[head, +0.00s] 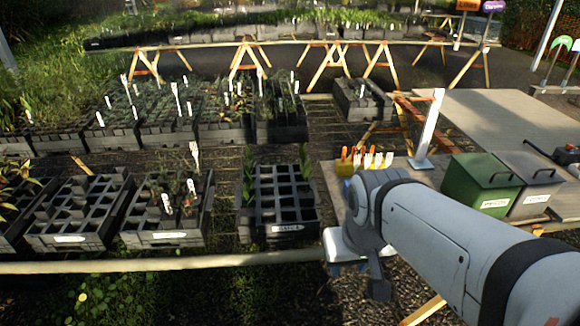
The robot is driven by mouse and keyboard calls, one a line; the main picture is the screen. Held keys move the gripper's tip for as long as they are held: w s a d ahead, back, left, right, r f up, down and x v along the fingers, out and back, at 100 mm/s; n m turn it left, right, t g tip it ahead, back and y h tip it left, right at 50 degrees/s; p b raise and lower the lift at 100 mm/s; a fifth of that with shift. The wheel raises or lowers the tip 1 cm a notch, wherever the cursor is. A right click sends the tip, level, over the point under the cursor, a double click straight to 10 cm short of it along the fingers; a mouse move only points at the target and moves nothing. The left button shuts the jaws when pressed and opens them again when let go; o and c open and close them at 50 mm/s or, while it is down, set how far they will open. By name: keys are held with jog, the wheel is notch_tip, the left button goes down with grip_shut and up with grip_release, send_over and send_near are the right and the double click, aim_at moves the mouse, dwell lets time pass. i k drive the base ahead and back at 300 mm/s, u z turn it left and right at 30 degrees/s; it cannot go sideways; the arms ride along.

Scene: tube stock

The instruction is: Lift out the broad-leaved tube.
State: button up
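The nearest crate at the middle is a black tube crate (288,230) with mostly empty cells and a white label. Upright green broader leaves (249,185) stand along its left edge, and another leafy plant (305,162) stands at its back right. Reddish-green broad leaves (18,172) also show at the far left crate. I cannot tell which is the task's tube. My arm reaches in from the lower right. Its dark end, which seems to be my gripper (379,288), points down right of the middle crate, apart from it. Its fingers are not clear.
A black crate (168,238) with thin-leaved tubes and a mostly empty crate (70,238) stand left. Filled crates (225,133) stand behind. A pale rail (150,266) runs in front. A bench right carries a green bin (478,190), a grey bin (530,185) and orange-handled tools (345,162).

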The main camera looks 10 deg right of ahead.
aim_at(306, 197)
jog(key=u, duration=0.05)
jog(key=i, duration=0.95)
jog(key=z, duration=0.1)
